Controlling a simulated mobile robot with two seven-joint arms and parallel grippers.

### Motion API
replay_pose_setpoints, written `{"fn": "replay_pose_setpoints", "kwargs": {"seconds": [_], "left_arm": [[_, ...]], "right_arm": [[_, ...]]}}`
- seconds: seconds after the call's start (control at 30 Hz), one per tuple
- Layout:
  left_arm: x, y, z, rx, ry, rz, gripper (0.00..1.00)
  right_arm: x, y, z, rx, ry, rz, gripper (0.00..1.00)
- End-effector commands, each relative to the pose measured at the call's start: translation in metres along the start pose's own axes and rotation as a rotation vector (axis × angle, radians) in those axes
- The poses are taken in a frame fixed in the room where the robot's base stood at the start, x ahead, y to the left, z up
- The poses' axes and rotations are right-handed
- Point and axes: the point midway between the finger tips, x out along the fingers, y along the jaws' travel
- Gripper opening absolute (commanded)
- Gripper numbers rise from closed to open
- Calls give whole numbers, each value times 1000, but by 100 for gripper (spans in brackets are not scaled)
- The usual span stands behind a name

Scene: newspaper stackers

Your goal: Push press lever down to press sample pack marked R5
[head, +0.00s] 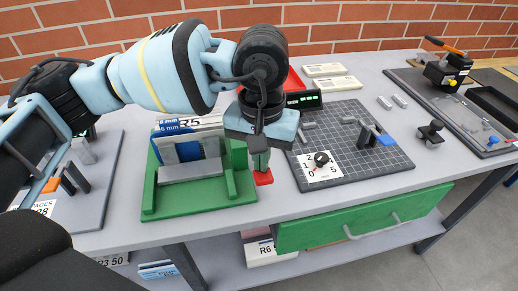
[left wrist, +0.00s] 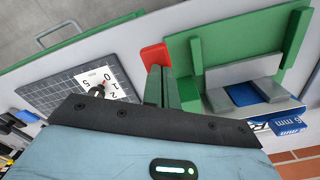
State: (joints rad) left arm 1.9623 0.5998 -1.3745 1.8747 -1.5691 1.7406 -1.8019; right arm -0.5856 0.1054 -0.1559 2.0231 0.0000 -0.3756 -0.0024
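The sample pack marked R5 (head: 192,121) stands in the green press fixture (head: 150,197), its label partly covered by my arm. A grey bar (head: 190,172) lies across its front. The lever's red end (head: 263,178) is low at the fixture's right side; it also shows in the left wrist view (left wrist: 155,57). My left gripper (head: 260,160) points down just above this red end. In the left wrist view its greenish fingers (left wrist: 162,88) are close together and reach to the red end; contact is hard to tell. My right gripper is not in view.
A grey grid mat (head: 350,120) with a dial card and small parts lies to the right. A red tray (head: 294,80) and a display box (head: 303,99) are behind the gripper. A green drawer (head: 345,222) is under the table edge. Another grey fixture (head: 85,205) stands left.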

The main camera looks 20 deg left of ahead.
Motion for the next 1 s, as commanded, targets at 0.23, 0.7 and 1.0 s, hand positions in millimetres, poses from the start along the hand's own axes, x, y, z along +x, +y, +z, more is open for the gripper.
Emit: {"fn": "replay_pose_setpoints", "kwargs": {"seconds": [0.23,0.7,1.0], "left_arm": [[8,-1,0,-2,-1,-2,0],[17,-1,0,-3,-4,-3,0],[19,-1,1,-3,-7,-5,0]], "right_arm": [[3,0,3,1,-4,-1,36],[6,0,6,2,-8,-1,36],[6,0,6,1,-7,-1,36]]}}
